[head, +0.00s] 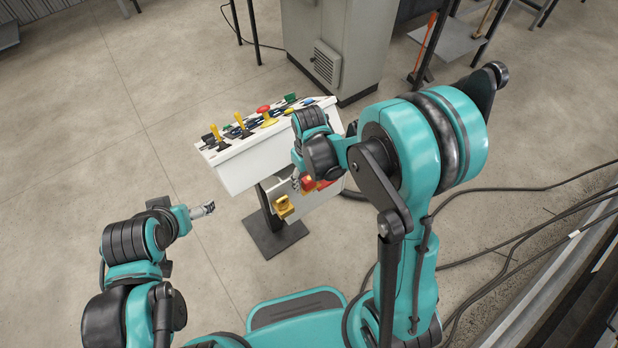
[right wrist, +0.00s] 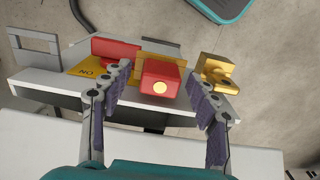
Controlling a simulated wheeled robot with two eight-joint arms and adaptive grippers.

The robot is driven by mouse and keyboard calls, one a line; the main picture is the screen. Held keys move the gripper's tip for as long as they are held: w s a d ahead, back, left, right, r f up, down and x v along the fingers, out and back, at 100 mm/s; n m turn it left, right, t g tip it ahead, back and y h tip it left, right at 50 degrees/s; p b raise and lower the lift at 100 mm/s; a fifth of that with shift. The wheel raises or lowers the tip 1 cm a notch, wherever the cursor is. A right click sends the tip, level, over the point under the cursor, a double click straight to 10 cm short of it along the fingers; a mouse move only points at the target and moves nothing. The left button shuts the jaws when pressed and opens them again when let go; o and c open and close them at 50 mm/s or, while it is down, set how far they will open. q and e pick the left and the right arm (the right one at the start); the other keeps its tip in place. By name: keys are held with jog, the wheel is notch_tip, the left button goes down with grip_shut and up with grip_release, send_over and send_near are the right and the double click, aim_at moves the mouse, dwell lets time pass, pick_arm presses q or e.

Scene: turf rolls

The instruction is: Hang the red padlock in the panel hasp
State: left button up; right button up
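My right gripper (right wrist: 160,86) is open, with one finger on each side of the padlock and gaps visible on both sides. A gold bracket (right wrist: 217,74) sits to the right of the padlock and may be the hasp; it also shows in the head view (head: 284,206). In the head view my right arm partly covers the padlock. My left gripper (head: 203,210) is away to the left, its fingers unclear.
The white control panel (head: 232,168) carries levers and buttons and stands on a dark post and base (head: 272,236). A red handle on a yellow plate (right wrist: 85,68) and a grey handle (right wrist: 35,48) are left of the padlock. Cables lie on the floor at right.

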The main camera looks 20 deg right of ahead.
notch_tip(320, 180, up, 12)
dwell(0.6)
dwell(0.5)
jog(key=s+d+m+t+b, duration=0.4)
jog(key=s+t, duration=0.3)
jog(key=s, duration=0.3)
jog(key=shift+s+d+f+b, duration=0.15)
jog(key=shift+d+f+b, duration=0.2)
jog(key=shift+b, duration=0.4)
dwell(0.9)
